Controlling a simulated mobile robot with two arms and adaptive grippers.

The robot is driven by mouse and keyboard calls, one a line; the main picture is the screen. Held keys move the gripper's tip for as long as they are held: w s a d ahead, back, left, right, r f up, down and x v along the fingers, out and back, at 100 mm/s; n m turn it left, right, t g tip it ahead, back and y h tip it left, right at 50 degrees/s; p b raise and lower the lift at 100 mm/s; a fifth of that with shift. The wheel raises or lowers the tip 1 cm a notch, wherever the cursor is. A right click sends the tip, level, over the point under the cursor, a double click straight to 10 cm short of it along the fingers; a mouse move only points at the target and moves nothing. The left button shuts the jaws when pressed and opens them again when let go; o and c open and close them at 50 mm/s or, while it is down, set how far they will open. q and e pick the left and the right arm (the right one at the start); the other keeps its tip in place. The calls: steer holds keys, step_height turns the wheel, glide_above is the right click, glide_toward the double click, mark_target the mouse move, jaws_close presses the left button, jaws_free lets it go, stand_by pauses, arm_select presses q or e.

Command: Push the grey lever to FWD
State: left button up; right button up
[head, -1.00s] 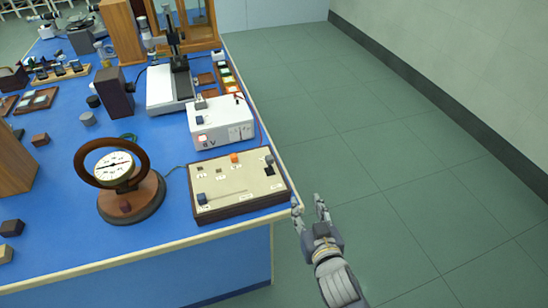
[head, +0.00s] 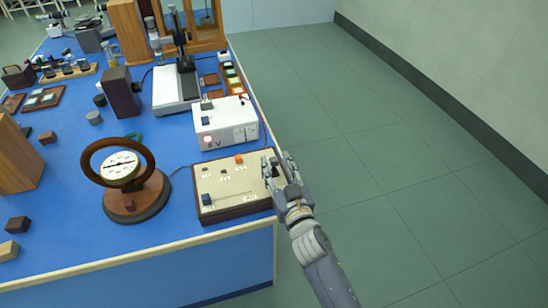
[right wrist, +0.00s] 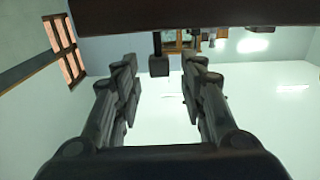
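The beige control panel (head: 225,188) with dark wooden sides lies at the bench's right front corner. A small dark grey lever knob at its right end is mostly hidden by my right gripper (head: 277,165) in the head view. In the right wrist view a dark block on a short stem, likely this knob (right wrist: 159,64), shows between and beyond the fingers of my right gripper (right wrist: 160,85). Those fingers are open and apart, with nothing held. A blue-grey knob (head: 206,197) is at the panel's left front. Panel labels are too small to read. My left gripper is not in view.
An orange knob (head: 239,159) is on the panel's back part. A white power box (head: 226,125) stands behind the panel. A round dial meter in a wooden ring (head: 121,171) stands to its left. The floor (head: 390,170) right of the bench is clear.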

steer(key=shift+x, duration=1.4)
steer(key=shift+c, duration=0.3)
jaws_close()
